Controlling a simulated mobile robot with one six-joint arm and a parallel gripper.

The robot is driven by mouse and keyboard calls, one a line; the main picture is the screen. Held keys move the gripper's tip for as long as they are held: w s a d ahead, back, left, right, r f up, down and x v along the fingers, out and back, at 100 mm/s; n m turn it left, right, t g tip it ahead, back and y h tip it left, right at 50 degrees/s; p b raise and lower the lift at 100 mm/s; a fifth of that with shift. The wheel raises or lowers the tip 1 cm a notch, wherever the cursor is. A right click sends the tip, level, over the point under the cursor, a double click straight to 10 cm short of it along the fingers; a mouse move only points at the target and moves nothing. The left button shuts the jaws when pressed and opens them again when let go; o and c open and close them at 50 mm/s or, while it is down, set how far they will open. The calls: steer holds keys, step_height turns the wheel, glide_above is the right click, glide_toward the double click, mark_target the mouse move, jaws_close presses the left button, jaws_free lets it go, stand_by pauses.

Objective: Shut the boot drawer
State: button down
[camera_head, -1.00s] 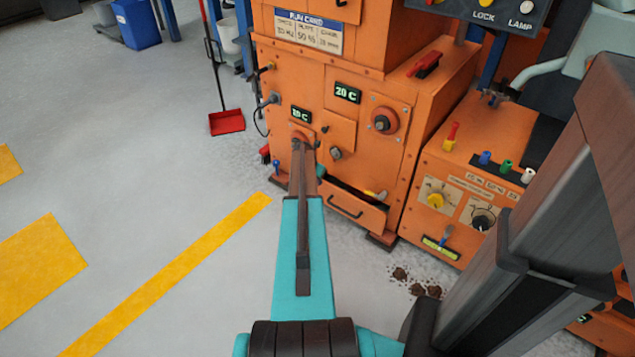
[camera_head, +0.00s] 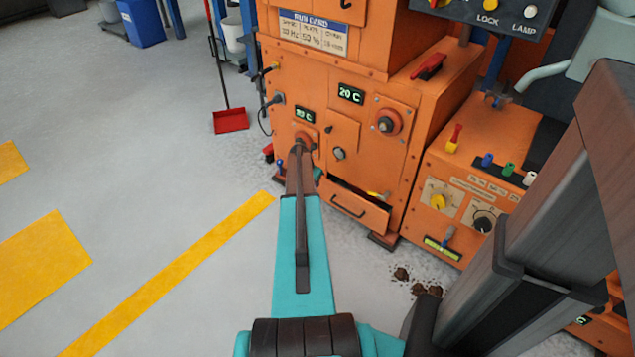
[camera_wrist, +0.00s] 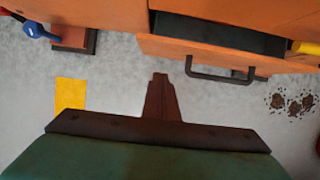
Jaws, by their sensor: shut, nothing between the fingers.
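The boot drawer (camera_head: 359,210) is an orange drawer low on the orange machine, with a dark bar handle. It stands partly open, and a dark gap shows behind its front. In the wrist view the drawer front (camera_wrist: 172,46) crosses the upper right, with its handle (camera_wrist: 222,76) on the near side. My gripper (camera_wrist: 160,76) shows there as narrow brown fingers, shut and empty. In the picture it lies below and left of the handle, apart from the drawer. In the head view my arm mostly hides the gripper.
A yellow handle (camera_wrist: 305,47) sits by the drawer's right end. A blue-handled part (camera_wrist: 37,31) is at upper left. An orange control box (camera_head: 465,190) stands right of the machine, with dark spill (camera_head: 402,274) on the floor before it. The floor at left is open.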

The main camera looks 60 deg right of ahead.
steer(key=p+v, duration=0.1)
steer(key=v, duration=0.6)
steer(key=shift+r, duration=0.35)
steer(key=shift+w+a, duration=0.15)
steer(key=shift+a, duration=0.05)
steer(key=w+a+f+m+y, duration=0.1)
steer(key=w+a+f+m, duration=0.2)
steer(key=a, duration=1.1)
steer(key=w+a+f+m+y, duration=0.1)
steer(key=w+a+f+m, duration=0.3)
steer(key=a, duration=1)
steer(key=w+a+f+y, duration=0.1)
steer(key=w+a+f, duration=0.25)
steer(key=a, duration=1.05)
steer(key=s+a+f+m+g, duration=0.1)
steer(key=s+a, duration=0.2)
steer(key=a, duration=0.3)
steer(key=s+a+f+m+y, duration=0.1)
steer(key=s+a+m, duration=0.1)
steer(key=a, duration=0.5)
steer(key=s+a+f+m+g, duration=0.1)
steer(key=s+a, duration=0.2)
steer(key=a, duration=0.3)
steer(key=s+a+m+g, duration=0.1)
steer(key=s+a+m, duration=0.3)
steer(key=s+a, duration=0.7)
steer(key=shift+s+a+r+g, duration=0.3)
steer(key=shift+a+g, duration=0.1)
steer(key=shift+a, duration=0.5)
steer(key=shift+d, duration=0.1)
